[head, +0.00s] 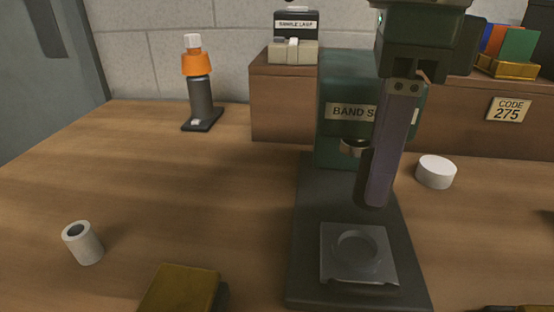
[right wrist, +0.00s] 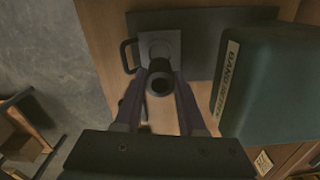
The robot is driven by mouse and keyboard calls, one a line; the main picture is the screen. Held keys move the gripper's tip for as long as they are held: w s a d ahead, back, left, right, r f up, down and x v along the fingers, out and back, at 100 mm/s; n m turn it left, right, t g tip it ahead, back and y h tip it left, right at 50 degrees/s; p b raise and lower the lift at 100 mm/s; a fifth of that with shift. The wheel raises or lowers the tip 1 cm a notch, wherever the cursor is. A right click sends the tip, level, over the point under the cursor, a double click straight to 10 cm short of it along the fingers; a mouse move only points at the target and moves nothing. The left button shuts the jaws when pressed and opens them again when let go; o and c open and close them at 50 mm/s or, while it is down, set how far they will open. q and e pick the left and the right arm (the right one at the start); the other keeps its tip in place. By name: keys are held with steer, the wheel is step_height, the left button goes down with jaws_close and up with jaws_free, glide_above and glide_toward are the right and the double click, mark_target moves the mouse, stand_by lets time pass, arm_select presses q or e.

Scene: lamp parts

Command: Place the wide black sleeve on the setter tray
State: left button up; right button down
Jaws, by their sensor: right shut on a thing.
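My right gripper (head: 374,203) comes down from above, in front of the green band setter (head: 337,85) and above its setter tray. In the right wrist view, the gripper (right wrist: 162,80) is shut on the wide black sleeve (right wrist: 159,86), whose round open end faces the camera. The fingers hide the sleeve in the head view. My left gripper is not in view.
A pale hollow sleeve (head: 87,248) stands at the left. A white disc (head: 436,175) lies right of the setter. A brass-coloured block (head: 180,288) is at the front edge. The left middle of the table is clear.

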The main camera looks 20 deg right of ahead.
step_height(320, 180, down, 7)
steer(key=shift+f+b, duration=0.2)
steer(key=shift+b, duration=0.2)
steer(key=shift+f, duration=0.15)
steer(key=c, duration=0.5)
jaws_free()
steer(key=shift+r, duration=0.55)
step_height(320, 180, up, 10)
steer(key=shift+r+p, duration=0.1)
steer(key=shift+p, duration=0.75)
steer(key=shift+r, duration=0.6)
